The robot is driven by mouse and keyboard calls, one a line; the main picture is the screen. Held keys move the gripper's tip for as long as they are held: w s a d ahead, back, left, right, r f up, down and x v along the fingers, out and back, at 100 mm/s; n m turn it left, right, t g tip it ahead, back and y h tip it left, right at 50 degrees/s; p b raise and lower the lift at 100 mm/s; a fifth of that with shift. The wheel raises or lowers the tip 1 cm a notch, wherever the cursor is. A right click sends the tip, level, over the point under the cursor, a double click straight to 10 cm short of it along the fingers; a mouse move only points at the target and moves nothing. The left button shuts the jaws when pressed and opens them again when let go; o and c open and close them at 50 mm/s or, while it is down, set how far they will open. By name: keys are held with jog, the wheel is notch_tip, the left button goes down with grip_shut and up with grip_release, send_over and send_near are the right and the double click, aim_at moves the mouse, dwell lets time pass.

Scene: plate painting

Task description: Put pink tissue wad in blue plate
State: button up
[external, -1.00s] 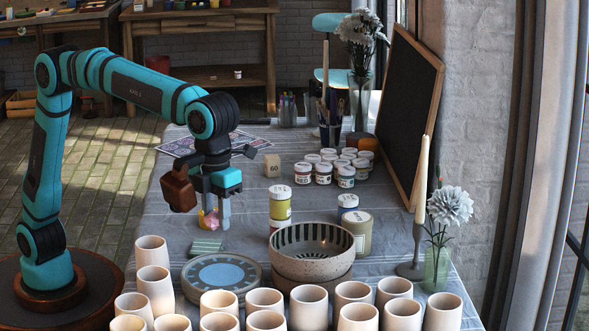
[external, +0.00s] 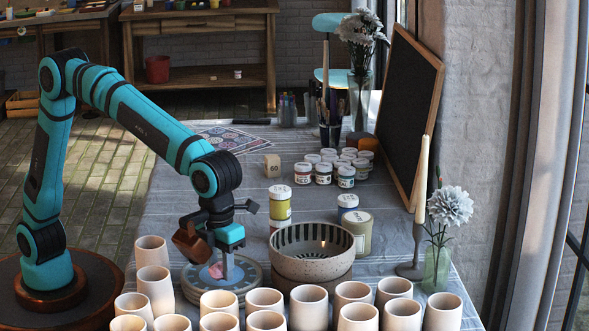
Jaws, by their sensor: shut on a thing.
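My gripper (external: 217,273) is over the plate, pointing down, shut on the pink tissue wad (external: 215,270). The wad is small and partly hidden by the fingers. It is low over the plate's middle; I cannot tell whether it touches the surface.
Stacked speckled bowls (external: 312,268) stand close on the right of the plate. Several pale cups (external: 220,301) crowd the front edge. Paint jars (external: 280,207) stand behind the bowls. A candle holder (external: 417,250) and a flower vase (external: 437,268) are at the right.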

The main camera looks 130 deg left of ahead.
aim_at(220, 264)
jog(key=shift+f, duration=0.7)
jog(key=o, duration=0.9)
jog(key=shift+f, duration=0.15)
jog(key=shift+o, duration=0.2)
notch_tip(220, 264, up, 12)
